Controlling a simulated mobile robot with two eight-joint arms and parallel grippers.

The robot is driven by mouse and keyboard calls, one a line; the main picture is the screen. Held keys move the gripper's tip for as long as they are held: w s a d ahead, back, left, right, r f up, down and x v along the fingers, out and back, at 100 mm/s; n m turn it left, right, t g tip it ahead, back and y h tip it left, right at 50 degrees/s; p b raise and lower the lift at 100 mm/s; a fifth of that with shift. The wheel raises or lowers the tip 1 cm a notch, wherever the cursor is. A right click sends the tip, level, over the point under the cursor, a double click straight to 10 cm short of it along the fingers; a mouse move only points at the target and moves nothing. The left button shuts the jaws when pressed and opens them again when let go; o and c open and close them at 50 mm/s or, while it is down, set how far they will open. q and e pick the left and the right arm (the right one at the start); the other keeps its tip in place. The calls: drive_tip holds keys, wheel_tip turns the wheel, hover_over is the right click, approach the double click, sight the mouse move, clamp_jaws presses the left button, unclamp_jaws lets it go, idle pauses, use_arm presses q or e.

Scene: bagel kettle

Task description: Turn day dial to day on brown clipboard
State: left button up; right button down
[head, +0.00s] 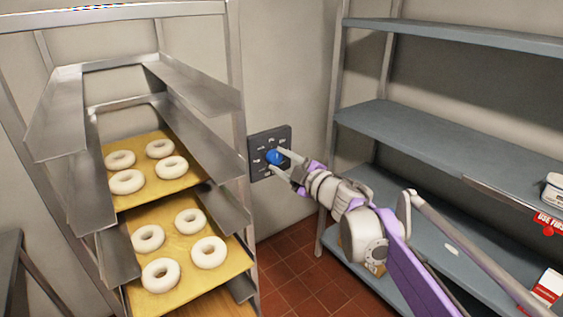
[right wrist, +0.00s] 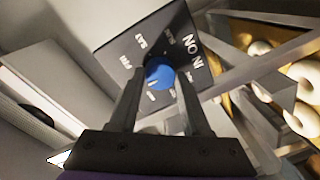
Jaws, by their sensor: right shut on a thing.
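The day dial is a blue round knob (head: 273,157) on a dark square panel (head: 258,140) fixed to the back wall. My right gripper (head: 284,160) is at the knob, its fingers on either side of it. In the right wrist view my right gripper (right wrist: 162,92) is shut on the blue knob (right wrist: 159,76), with a pale mark near the knob's lower edge. Day labels such as SAT and FRI ring the knob on the panel (right wrist: 118,48); several others are too small or blurred to read. I cannot make out a brown clipboard. My left gripper is out of view.
A metal rack (head: 232,100) with wooden boards (head: 195,275) of pale bagels stands left of the panel. Grey-blue shelves (head: 440,140) stand to the right, with a white-and-red box (head: 548,287) at the edge. Red floor tiles (head: 300,280) show between rack and shelves.

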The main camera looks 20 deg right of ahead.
drive_tip(key=shift+c, duration=1.8)
unclamp_jaws()
drive_tip(key=v, duration=1)
drive_tip(key=shift+s, duration=0.4)
drive_tip(key=shift+d, duration=0.15)
